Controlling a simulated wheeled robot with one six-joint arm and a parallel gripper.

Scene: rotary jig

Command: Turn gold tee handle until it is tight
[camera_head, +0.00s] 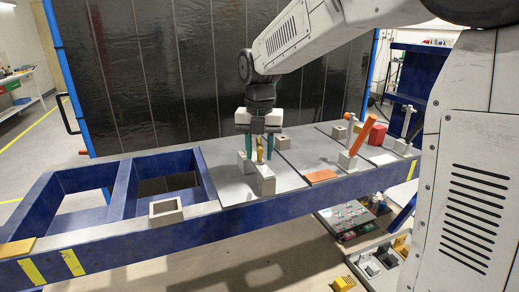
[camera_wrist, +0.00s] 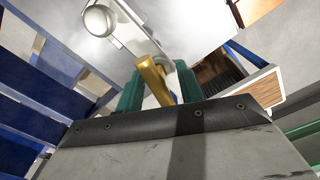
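The gold tee handle (camera_head: 260,149) shows between my gripper's fingers, above the grey jig plate and close to pale blocks. In the wrist view the gold handle (camera_wrist: 153,76) appears as a slanted gold bar between the two teal fingers. My gripper (camera_head: 259,156) points down over it from above. Its fingers are apart, with a gap visible beside the bar, so it looks open around the handle. In the wrist view my gripper (camera_wrist: 159,84) hides the lower end of the handle. Whether either finger touches the bar is unclear.
A pale block (camera_head: 265,179) stands in front of the handle, and another block (camera_head: 282,142) is to the right. The blue bench frame (camera_head: 122,190) has open bays at left.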

